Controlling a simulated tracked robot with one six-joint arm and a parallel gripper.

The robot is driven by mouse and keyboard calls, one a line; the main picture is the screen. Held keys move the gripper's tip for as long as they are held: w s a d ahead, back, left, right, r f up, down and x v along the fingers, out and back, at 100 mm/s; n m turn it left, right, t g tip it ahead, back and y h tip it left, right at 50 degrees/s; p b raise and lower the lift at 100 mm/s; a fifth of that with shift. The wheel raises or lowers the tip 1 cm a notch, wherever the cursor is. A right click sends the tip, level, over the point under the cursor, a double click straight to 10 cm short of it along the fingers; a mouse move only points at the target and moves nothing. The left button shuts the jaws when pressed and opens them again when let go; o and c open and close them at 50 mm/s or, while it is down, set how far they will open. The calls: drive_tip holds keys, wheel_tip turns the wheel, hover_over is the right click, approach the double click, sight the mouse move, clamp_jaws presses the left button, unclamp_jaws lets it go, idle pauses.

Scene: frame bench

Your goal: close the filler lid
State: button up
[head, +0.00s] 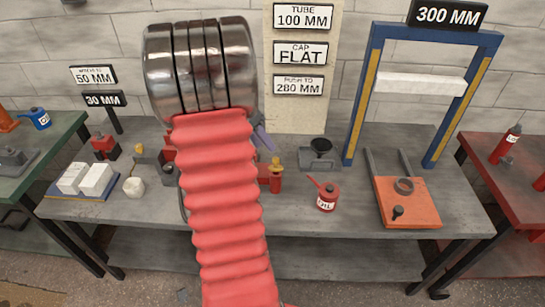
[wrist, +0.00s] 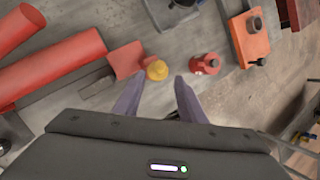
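A small dark grey fitting (head: 316,153) stands towards the back of the bench, right of the arm. Its raised dark upper part may be the filler lid, but I cannot tell for sure. In the wrist view a dark piece (wrist: 181,4) at the top edge, partly cut off, may be the same fitting. My gripper (wrist: 155,82) is open and empty, its two purple fingers spread. A yellow knob (wrist: 157,70) shows just beyond and between the fingertips; contact cannot be told. In the head view the arm hides most of the gripper.
A red bottle with a yellow top (head: 276,175) is close beside the arm. An orange board (head: 407,218) and a blue frame (head: 357,100) are at the right. White blocks (head: 97,178) lie at the left.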

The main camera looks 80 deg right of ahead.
sight(275, 158)
drive_tip(key=x, duration=0.8)
clamp_jaws()
idle(0.4)
